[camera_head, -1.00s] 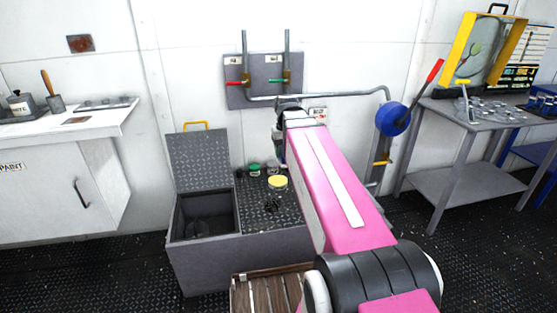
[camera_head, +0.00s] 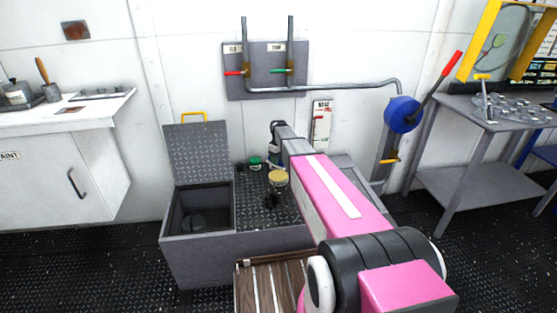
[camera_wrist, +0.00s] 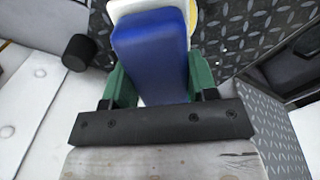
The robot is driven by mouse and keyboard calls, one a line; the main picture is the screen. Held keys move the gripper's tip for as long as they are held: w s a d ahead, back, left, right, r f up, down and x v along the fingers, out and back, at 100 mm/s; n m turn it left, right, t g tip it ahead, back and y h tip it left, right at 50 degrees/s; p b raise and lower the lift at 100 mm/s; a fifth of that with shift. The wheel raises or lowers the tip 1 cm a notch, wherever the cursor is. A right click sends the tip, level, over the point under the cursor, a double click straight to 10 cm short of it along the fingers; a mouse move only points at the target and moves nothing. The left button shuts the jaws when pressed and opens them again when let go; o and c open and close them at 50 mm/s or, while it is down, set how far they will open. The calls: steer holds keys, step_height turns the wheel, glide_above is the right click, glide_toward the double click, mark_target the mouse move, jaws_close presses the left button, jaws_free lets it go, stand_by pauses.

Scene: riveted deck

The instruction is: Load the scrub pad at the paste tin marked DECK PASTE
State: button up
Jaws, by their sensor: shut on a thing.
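My gripper (camera_wrist: 158,85) has green fingers, which are shut on the blue handle of the scrub pad (camera_wrist: 152,50). A white and yellow part of the pad shows past the handle at the top of the wrist view. In the head view the dark end of my arm hangs over the back of the tread-plate bench top, and the pad is too small to make out. Just in front of it stands a tin with a yellowish top (camera_head: 278,178). A green tin (camera_head: 255,163) and a small dark tin (camera_head: 240,167) stand to its left. No tin's marking is readable.
An open bin with a raised lid (camera_head: 198,153) is left of the tins. A pipe (camera_head: 340,87) and valve panel (camera_head: 265,72) are on the wall behind. A blue wheel (camera_head: 402,114) with a red-ended lever is at the right. A slatted wooden piece (camera_head: 265,285) lies in front.

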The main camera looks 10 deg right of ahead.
glide_above(278, 176)
steer(key=shift+w+d+f, duration=0.1)
steer(key=shift+f, duration=1.45)
steer(key=shift+w+d+f, duration=0.1)
steer(key=shift+f, duration=1.45)
steer(key=shift+f, duration=0.55)
steer(key=shift+r, duration=0.1)
steer(key=shift+r, duration=3.45)
